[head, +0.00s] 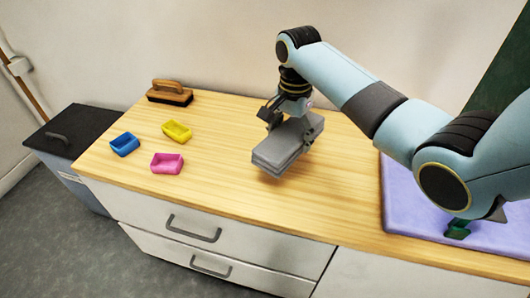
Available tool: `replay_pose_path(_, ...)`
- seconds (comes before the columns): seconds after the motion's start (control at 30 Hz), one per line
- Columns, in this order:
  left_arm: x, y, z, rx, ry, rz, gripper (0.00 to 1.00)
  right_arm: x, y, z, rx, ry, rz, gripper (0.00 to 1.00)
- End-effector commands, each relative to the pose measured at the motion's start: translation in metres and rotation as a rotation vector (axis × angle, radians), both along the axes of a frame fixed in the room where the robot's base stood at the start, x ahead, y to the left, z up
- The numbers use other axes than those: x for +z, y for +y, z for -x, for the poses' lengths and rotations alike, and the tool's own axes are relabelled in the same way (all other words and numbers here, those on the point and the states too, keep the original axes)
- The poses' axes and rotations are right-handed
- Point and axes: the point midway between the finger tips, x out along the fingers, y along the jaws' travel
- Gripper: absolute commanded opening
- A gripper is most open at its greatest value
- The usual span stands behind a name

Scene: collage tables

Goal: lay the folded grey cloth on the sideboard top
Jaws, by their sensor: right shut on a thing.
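The folded grey cloth (277,150) is in my right gripper (290,122), whose fingers are shut on it at its far end. The cloth is a flat, layered rectangle over the middle of the sideboard top (225,185), which is light wood. Its near end looks slightly raised above the wood, with shadow beneath it; whether any part touches is hard to tell. My left gripper is not in view.
A brush (169,94), a blue tray (125,144), a yellow tray (177,131) and a pink tray (167,163) stand on the left. A lilac mat (400,205) with a green object (457,229) lies right. Bare wood surrounds the cloth. A dark-lidded bin (75,130) stands left.

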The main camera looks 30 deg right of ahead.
Motion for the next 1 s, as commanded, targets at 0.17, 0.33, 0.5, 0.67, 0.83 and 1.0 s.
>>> replay_pose_path(0.17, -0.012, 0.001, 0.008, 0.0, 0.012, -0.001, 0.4, -0.022, 0.028, -0.02, -0.001, 0.001, -0.002, 0.4)
replay_pose_path(0.33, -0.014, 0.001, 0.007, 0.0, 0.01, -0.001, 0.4, -0.028, 0.036, -0.026, -0.001, 0.0, 0.001, 0.4)
replay_pose_path(0.5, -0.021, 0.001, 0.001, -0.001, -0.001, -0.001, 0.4, -0.05, 0.036, -0.025, -0.002, 0.003, 0.001, 0.4)
replay_pose_path(0.67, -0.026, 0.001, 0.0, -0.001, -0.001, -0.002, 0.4, -0.068, 0.036, -0.026, -0.002, 0.0, 0.001, 0.4)
replay_pose_path(0.83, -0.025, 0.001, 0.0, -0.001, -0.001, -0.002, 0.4, -0.066, 0.036, -0.026, -0.002, -0.001, 0.001, 0.4)
replay_pose_path(1.0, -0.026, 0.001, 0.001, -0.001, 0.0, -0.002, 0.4, -0.07, 0.036, -0.026, -0.002, 0.0, 0.001, 0.75)
